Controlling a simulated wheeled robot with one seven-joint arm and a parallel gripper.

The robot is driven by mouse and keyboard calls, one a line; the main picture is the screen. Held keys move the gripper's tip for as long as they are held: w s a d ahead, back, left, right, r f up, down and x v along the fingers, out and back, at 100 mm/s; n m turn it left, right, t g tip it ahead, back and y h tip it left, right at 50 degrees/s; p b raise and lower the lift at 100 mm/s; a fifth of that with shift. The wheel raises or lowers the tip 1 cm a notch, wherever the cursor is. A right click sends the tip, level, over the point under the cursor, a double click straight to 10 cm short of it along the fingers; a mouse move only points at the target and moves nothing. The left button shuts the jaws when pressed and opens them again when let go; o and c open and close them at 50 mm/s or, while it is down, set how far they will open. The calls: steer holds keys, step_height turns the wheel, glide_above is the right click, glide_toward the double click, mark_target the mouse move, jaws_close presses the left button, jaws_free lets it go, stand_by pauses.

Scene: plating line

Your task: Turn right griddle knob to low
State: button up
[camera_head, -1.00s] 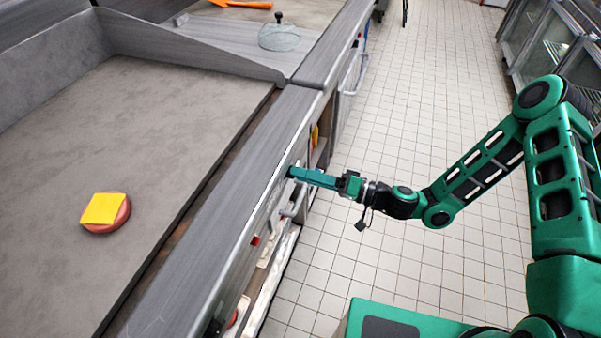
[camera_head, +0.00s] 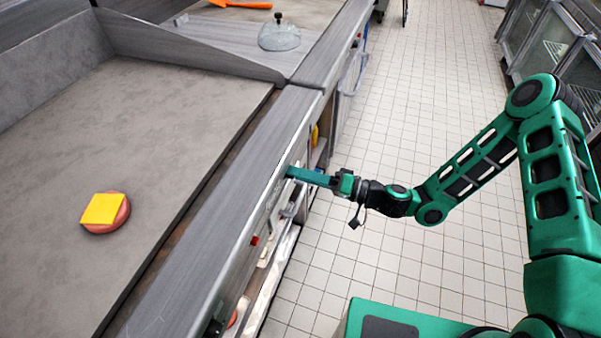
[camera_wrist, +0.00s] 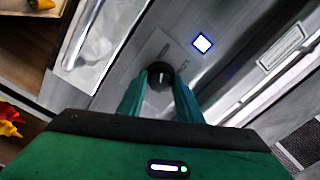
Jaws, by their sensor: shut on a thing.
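The griddle (camera_head: 190,110) is a wide grey plate on the left of the head view, with its front panel facing the aisle. In the wrist view a round black knob (camera_wrist: 160,73) with a light pointer mark sits on the metal panel, with small printed labels beside it. My gripper (camera_head: 290,172) reaches the panel from the right. In the wrist view its two green fingers (camera_wrist: 160,85) stand on either side of the knob, shut on it. The knob is hidden in the head view.
A patty (camera_head: 108,222) with a yellow cheese slice (camera_head: 102,208) lies on the griddle. A glass dome (camera_head: 279,36) and an orange utensil (camera_head: 240,4) are at the back. A lit white square (camera_wrist: 202,43) is on the panel near the knob. The tiled aisle (camera_head: 400,110) is clear.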

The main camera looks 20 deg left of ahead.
steer(key=shift+m, duration=0.3)
steer(key=m, duration=1.1)
steer(key=shift+w+a, duration=0.1)
steer(key=shift+w, duration=0.05)
stand_by(0.4)
steer(key=o, duration=1)
steer(key=shift+c, duration=0.2)
steer(key=d, duration=1)
steer(key=shift+s+d, duration=0.4)
